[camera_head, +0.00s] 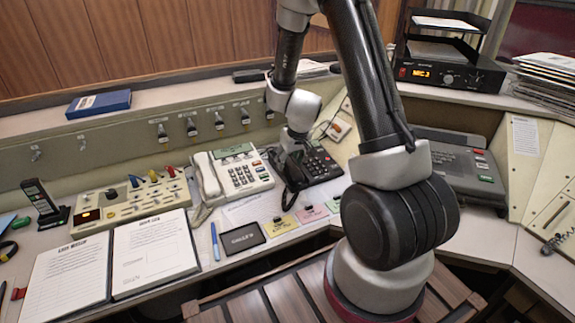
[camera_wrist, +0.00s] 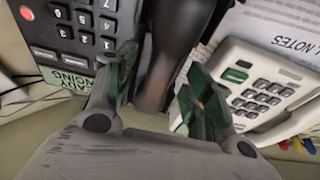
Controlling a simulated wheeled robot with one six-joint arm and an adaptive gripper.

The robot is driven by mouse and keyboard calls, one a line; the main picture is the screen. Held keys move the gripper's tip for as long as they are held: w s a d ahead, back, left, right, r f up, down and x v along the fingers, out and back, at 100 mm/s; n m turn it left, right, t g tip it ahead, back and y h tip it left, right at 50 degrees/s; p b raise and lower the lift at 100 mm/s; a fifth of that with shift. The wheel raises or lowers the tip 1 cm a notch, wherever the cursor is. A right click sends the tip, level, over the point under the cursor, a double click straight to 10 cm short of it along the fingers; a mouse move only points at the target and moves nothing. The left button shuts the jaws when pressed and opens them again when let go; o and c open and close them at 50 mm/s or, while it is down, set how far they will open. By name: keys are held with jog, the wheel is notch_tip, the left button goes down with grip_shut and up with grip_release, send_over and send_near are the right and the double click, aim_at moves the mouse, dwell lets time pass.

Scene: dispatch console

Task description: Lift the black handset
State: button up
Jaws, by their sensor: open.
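The black handset (camera_head: 292,177) lies on the left side of the black desk phone (camera_head: 320,163), partly hidden by my gripper in the head view. In the wrist view, the handset (camera_wrist: 170,45) runs lengthwise between my fingers, with the black phone's keypad (camera_wrist: 85,25) to its left. My gripper (camera_wrist: 155,92) is open, one finger on each side of the handset. The head view shows my gripper (camera_head: 291,150) just over the handset; finger contact is unclear.
A white phone (camera_head: 240,175) with its own white handset (camera_head: 207,175) stands close left of the black phone. Pink and yellow notes (camera_head: 284,223) lie in front. A grey case (camera_head: 455,165) stands to the right, and a row of switches (camera_head: 190,127) lines the panel behind.

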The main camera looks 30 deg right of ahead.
aim_at(289, 161)
jog(key=shift+w+f, duration=0.2)
jog(key=shift+f, duration=0.2)
jog(key=shift+c, duration=0.4)
grip_shut()
jog(key=shift+r, duration=0.1)
notch_tip(289, 161, up, 15)
dwell(0.8)
